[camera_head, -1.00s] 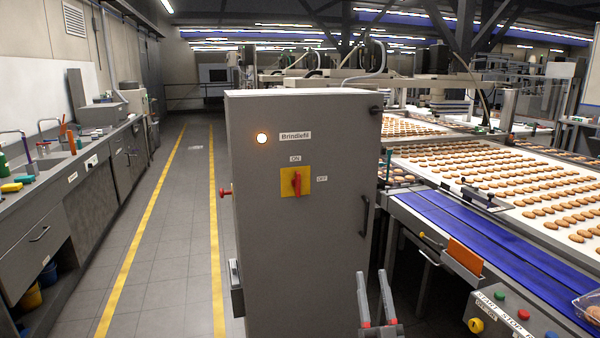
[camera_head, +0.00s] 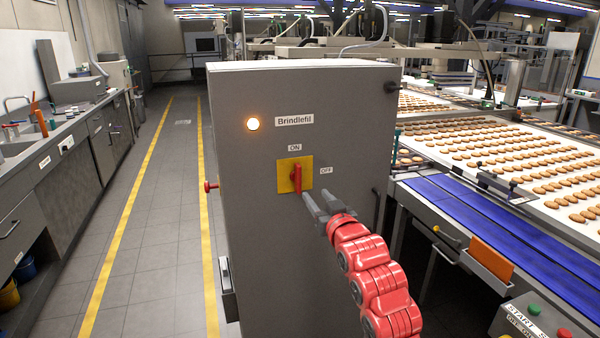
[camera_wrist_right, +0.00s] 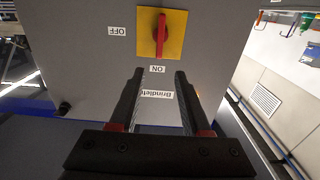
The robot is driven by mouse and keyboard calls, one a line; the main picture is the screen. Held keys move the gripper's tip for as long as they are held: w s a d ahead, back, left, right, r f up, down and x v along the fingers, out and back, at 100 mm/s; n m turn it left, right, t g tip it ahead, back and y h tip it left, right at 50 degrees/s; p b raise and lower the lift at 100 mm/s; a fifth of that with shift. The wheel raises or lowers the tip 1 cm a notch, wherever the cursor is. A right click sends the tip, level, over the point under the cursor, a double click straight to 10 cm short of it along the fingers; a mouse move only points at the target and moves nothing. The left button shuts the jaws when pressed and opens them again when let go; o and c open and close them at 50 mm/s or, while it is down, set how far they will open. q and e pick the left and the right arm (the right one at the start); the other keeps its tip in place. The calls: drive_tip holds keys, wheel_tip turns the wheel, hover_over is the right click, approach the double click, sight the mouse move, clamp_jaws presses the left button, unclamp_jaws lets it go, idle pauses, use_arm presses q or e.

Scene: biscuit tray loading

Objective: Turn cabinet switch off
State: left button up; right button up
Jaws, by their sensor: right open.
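The cabinet (camera_head: 260,250) is grey and stands upright, with a label reading Brindlefil and a lit round lamp (camera_head: 253,124). The red switch handle (camera_head: 297,178) sits on a yellow plate and stands vertical, in line with the ON label above it. The OFF label (camera_head: 326,170) is to the right of the plate. My right gripper (camera_head: 315,204) is open and empty, just right of and below the switch. In the right wrist view the switch (camera_wrist_right: 161,35) appears upside down, beyond the open fingertips (camera_wrist_right: 160,72). My left gripper is out of view.
A red knob (camera_head: 210,186) sticks out of the cabinet's left side. A conveyor with rows of biscuits (camera_head: 530,165) and a blue belt (camera_head: 490,225) lies to the right. An orange panel (camera_head: 486,257) stands at its edge. The aisle (camera_head: 155,220) to the left is clear.

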sight(300, 173)
drive_tip(key=p+x, duration=0.2)
drive_tip(key=x, duration=1)
drive_tip(key=shift+d, duration=0.1)
drive_tip(key=shift+x, duration=1.2)
drive_tip(key=shift+f, duration=0.1)
clamp_jaws()
